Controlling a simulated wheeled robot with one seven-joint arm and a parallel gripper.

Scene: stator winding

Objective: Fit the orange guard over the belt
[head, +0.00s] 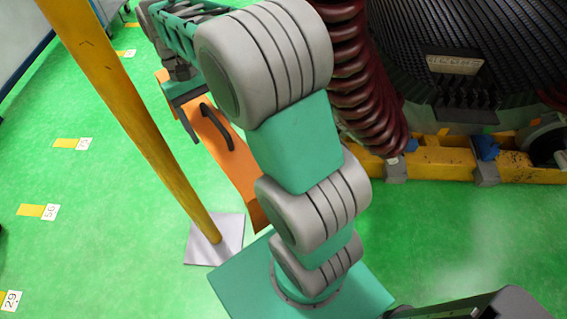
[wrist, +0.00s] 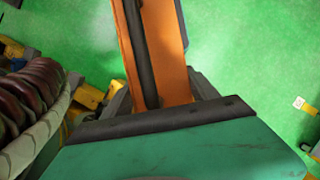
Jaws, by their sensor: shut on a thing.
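The orange guard (head: 228,158) is a long flat piece with a black handle (head: 216,127). In the head view it hangs over the floor left of my arm, partly hidden behind the arm. My gripper (head: 186,92) is shut on it at its upper part. In the wrist view the guard (wrist: 172,50) runs up and away from between the fingers of my gripper (wrist: 162,97), with a dark bar along it. I cannot make out the belt in either view.
A yellow post (head: 130,110) on a grey floor plate (head: 213,241) stands close left of the guard. At right are dark red coils (head: 362,75), a black ribbed stator (head: 480,40) and a yellow base rail (head: 440,160). Green floor with numbered markers is open at left.

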